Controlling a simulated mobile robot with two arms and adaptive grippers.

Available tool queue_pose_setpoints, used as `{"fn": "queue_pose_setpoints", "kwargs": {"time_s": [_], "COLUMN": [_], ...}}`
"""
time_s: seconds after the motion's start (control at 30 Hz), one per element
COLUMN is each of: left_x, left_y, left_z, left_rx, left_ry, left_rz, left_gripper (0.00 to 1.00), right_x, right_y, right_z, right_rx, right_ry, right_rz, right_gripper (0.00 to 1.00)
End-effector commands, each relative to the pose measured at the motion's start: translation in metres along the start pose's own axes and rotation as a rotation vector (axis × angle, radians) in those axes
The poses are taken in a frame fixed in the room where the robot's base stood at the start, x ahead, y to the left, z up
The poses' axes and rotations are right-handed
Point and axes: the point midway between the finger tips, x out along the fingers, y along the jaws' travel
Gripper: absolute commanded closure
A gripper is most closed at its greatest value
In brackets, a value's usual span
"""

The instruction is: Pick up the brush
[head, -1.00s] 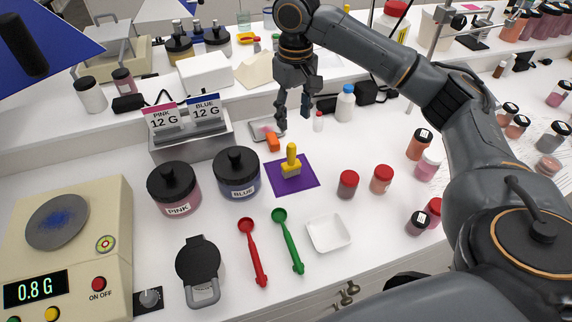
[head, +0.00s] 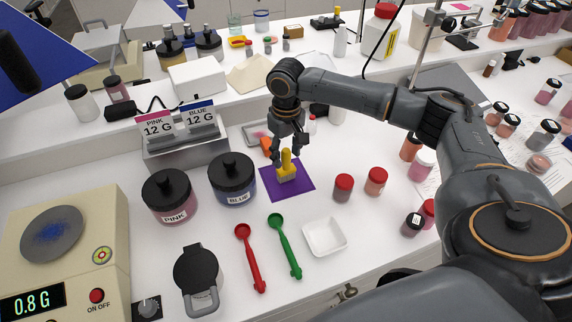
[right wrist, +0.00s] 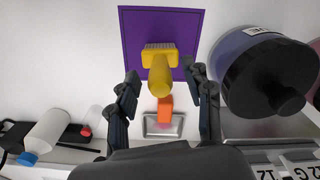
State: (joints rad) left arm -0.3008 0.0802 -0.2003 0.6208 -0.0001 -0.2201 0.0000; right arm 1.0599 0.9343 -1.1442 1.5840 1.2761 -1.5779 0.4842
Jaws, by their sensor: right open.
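The yellow brush (head: 286,167) stands upright, handle up, on a purple square mat (head: 300,188). My right gripper (head: 289,150) is open, with its fingers pointing down just above and behind the brush handle. In the right wrist view the brush (right wrist: 159,72) shows between and a little beyond the two open fingertips (right wrist: 162,78), with nothing held. The purple mat (right wrist: 135,27) lies under it there. My left gripper is not in view.
The blue jar (head: 232,180) and pink jar (head: 169,197) stand left of the mat. Two red-lidded jars (head: 343,188) (head: 376,181) stand to its right. An orange object (head: 267,146) and a small metal tray (head: 252,131) lie behind. Red and green scoops (head: 283,246) and a white dish (head: 325,237) lie in front.

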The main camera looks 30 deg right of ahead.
Motion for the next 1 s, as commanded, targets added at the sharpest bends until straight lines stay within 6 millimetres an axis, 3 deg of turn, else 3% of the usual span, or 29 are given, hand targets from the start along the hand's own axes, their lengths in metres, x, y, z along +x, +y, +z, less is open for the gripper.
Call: {"fn": "queue_pose_setpoints", "kwargs": {"time_s": [0.2, 0.4, 0.47, 0.67, 1.0], "left_x": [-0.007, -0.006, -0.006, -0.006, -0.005], "left_y": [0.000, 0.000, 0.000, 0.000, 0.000], "left_z": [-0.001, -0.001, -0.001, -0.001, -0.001], "left_rx": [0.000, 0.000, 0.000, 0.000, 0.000], "left_ry": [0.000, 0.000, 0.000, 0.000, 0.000], "left_rz": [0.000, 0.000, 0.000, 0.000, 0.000], "left_gripper": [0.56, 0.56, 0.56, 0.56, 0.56], "right_x": [0.021, 0.023, 0.023, 0.022, 0.021], "right_y": [0.000, 0.000, 0.000, 0.000, 0.000], "right_z": [0.000, 0.000, 0.000, 0.000, 0.000], "right_rx": [-0.001, -0.001, -0.001, -0.001, -0.001], "right_ry": [-0.001, 0.001, 0.001, 0.000, 0.001], "right_rz": [0.001, 0.001, 0.001, 0.001, 0.000], "right_gripper": [0.50, 0.50, 0.58, 0.99, 1.00]}}
